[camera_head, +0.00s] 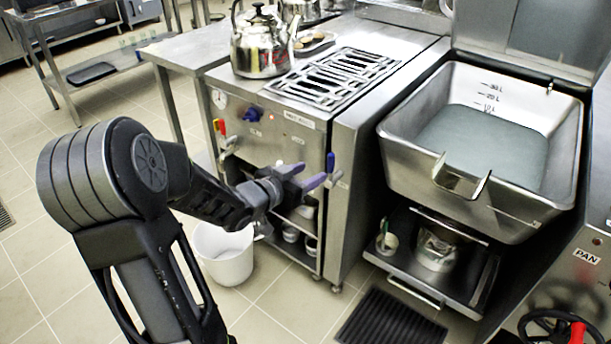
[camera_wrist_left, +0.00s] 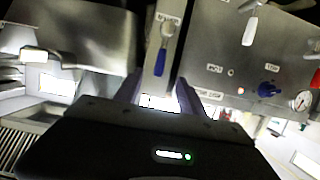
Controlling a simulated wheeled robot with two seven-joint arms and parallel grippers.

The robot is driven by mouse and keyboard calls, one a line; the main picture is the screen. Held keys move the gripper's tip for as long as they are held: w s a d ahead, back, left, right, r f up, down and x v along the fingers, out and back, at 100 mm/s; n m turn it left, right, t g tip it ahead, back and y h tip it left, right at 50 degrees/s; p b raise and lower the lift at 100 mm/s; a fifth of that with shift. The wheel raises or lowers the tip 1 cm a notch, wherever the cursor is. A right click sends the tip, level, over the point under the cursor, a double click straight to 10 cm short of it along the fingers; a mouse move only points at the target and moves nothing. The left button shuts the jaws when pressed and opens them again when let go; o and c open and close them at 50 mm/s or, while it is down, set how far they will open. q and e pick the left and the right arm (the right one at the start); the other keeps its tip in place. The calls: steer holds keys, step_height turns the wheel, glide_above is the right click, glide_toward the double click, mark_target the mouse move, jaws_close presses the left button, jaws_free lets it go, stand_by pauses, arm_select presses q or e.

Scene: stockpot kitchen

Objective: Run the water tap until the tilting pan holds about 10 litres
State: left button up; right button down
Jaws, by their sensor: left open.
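The tilting pan (camera_head: 405,165) stands at the right, its lid raised. Grey-looking water (camera_head: 485,145) covers its floor, with the far edge close to the lowest readable level mark, 10 L (camera_head: 490,108). I see no stream falling into it. A blue-handled lever (camera_head: 331,161) stands upright on the narrow panel left of the pan; it also shows in the left wrist view (camera_wrist_left: 161,62). My left gripper (camera_head: 309,176) is open and empty just left of this lever. In the left wrist view the lever appears beyond the fingertips (camera_wrist_left: 160,90), apart from them. My right gripper is out of view.
A steel kettle (camera_head: 260,45) stands beside the grate (camera_head: 335,78). A red-handled valve (camera_head: 219,127) and a blue knob (camera_head: 251,114) are on the stove front. A white bucket (camera_head: 225,255) sits on the floor. A handwheel with a red grip (camera_head: 577,333) is at lower right.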

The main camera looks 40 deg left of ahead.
mark_target(329, 164)
arm_select(q)
steer(key=b+x, duration=0.3)
steer(key=x, duration=0.5)
steer(key=shift+f, duration=0.15)
steer(key=shift+b+x, duration=0.35)
steer(key=shift+x, duration=0.4)
jaws_close()
stand_by(1.0)
